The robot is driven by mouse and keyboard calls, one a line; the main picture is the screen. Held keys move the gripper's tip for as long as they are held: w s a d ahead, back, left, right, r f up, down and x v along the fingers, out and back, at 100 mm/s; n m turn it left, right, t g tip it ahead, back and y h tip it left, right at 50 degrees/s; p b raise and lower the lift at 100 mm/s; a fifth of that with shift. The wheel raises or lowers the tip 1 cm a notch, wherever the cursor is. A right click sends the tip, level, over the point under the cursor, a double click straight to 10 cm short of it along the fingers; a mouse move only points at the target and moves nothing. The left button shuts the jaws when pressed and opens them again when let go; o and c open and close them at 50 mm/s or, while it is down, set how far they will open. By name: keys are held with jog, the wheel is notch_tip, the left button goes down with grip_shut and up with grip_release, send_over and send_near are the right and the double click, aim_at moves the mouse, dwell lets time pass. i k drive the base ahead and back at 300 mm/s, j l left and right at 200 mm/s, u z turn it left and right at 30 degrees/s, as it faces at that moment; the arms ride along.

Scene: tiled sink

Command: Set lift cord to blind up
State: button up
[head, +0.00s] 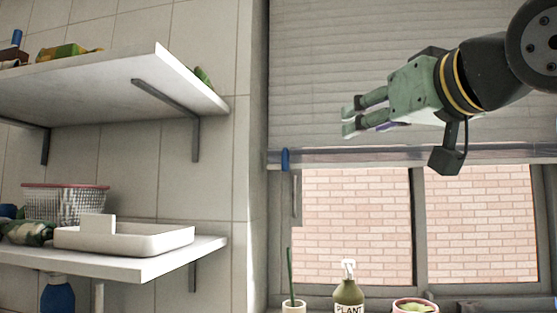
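The blind (350,70) is a pale slatted sheet over the upper part of the window. Its bottom rail (400,155) hangs roughly level above the clear panes. A small blue piece (285,159) sits at the rail's left end; it may be the lift cord's pull, but no cord can be made out clearly. My gripper (351,120) reaches in from the upper right, in front of the blind. Its green fingers point left, look parallel with a gap between them, and hold nothing visible. In the picture it is right of and above the blue piece; the depth between them is unclear.
Two white shelves (110,75) (150,262) project from the tiled wall at left, carrying a basket (66,203) and a white tray (125,240). A spray bottle (348,295) and pots stand below the window. A grey handle (296,197) is on the window frame.

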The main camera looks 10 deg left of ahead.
aim_at(285, 154)
jog(key=i+j, duration=0.6)
jog(key=i, duration=0.2)
